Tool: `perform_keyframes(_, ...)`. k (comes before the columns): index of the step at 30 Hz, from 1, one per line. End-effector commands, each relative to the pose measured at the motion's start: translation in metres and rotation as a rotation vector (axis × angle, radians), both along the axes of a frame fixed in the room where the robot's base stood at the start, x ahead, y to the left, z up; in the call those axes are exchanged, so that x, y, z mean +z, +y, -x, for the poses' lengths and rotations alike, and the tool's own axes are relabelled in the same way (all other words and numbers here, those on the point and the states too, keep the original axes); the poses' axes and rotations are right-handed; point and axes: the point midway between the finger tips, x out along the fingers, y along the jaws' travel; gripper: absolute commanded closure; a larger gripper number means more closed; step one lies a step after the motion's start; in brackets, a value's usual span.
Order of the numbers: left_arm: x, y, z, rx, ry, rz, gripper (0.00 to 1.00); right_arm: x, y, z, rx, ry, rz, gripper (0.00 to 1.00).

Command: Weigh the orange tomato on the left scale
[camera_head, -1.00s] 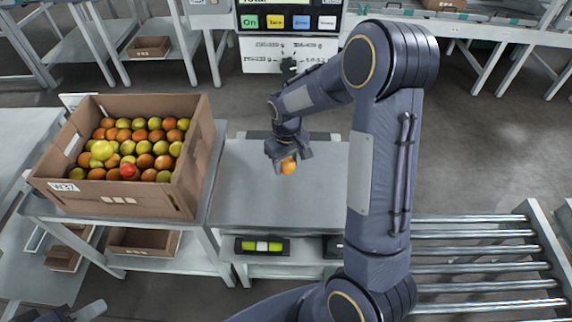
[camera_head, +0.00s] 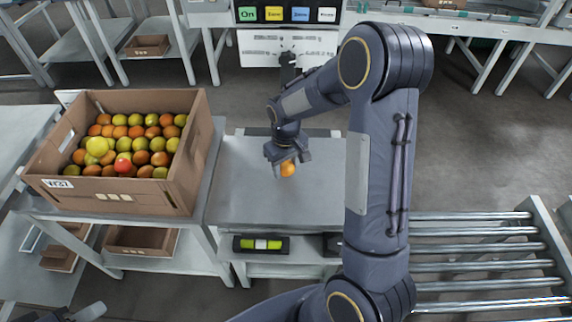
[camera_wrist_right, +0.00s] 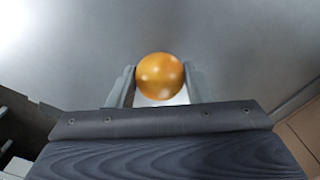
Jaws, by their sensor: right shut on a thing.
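My right gripper (camera_head: 287,166) is shut on the orange tomato (camera_head: 288,169) above the bare metal plate of the scale (camera_head: 250,200). In the right wrist view the orange tomato (camera_wrist_right: 160,76) sits between the two fingers (camera_wrist_right: 160,88), with the grey plate behind it. Whether the tomato touches the plate cannot be told. A display panel with coloured buttons (camera_head: 287,14) stands behind the plate at the top of the head view. A dark part at the lower left may be my left gripper (camera_head: 88,312); its fingers are not clear.
A cardboard box (camera_head: 115,205) full of red, orange, green and yellow tomatoes stands left of the scale. A roller conveyor (camera_head: 470,262) lies to the right. The plate around the gripper is clear.

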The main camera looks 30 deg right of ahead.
Motion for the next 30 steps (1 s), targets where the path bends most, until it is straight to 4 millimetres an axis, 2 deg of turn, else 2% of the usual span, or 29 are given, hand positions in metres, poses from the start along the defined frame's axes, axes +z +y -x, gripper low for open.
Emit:
perform_keyframes(24, -0.009, 0.0, 0.0, 0.0, 0.0, 0.0, 0.64, -0.012, 0.0, 0.0, 0.0, 0.0, 0.0, 0.65)
perform_keyframes(25, -0.009, 0.0, 0.0, 0.0, 0.0, 0.0, 0.64, -0.012, 0.0, 0.0, 0.0, 0.0, 0.0, 0.52)
perform_keyframes(30, -0.009, 0.0, 0.0, 0.0, 0.0, 0.0, 0.64, -0.012, 0.0, 0.0, 0.0, 0.0, 0.0, 0.29)
